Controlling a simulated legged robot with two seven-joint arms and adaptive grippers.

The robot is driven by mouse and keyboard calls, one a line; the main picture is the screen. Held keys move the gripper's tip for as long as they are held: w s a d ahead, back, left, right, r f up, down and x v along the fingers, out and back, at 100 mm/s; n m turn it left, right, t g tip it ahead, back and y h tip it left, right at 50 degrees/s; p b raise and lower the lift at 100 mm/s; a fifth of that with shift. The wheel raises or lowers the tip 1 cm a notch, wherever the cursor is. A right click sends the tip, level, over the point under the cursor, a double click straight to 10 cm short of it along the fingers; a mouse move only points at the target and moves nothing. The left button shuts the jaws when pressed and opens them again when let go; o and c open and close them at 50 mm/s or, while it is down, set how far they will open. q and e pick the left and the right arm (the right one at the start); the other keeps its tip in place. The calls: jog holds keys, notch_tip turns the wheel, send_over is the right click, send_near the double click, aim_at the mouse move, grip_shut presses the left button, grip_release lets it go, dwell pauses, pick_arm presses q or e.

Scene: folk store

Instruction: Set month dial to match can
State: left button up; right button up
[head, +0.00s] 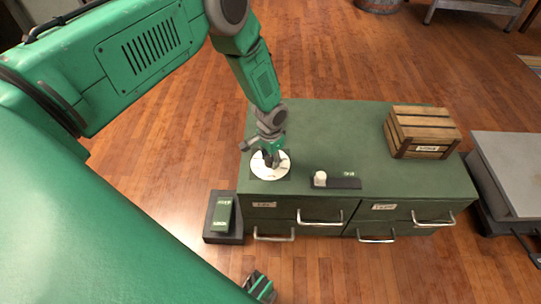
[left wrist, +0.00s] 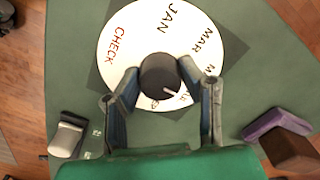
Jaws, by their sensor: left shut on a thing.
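The month dial (head: 280,165) is a white disc on the left end of a green cabinet top. It also shows in the left wrist view (left wrist: 125,25), with words such as JAN, MAR and CHECK around its rim. Its dark round knob (left wrist: 159,77) has a white mark pointing to the lower right, towards lettering partly covered by my gripper. My left gripper (head: 270,160) reaches down over the dial and is shut on the knob, one finger on each side. I see no can in either view.
The cabinet (head: 330,130) has several drawers with metal handles. A black slider plate (head: 345,183) with a cream knob (head: 320,178) lies right of the dial. A wooden crate (head: 421,132) stands at the back right. A green-topped pedal (head: 222,215) sits on the floor at left.

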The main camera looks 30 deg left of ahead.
pick_arm(q)
jog(key=m, duration=0.6)
jog(key=shift+w, duration=0.3)
jog(key=m, duration=0.6)
jog(key=shift+m+b, duration=0.3)
jog(key=shift+d, duration=0.1)
jog(key=o, duration=1.1)
jog(key=shift+c, duration=0.2)
jog(key=shift+o, duration=0.4)
jog(key=shift+s, duration=0.15)
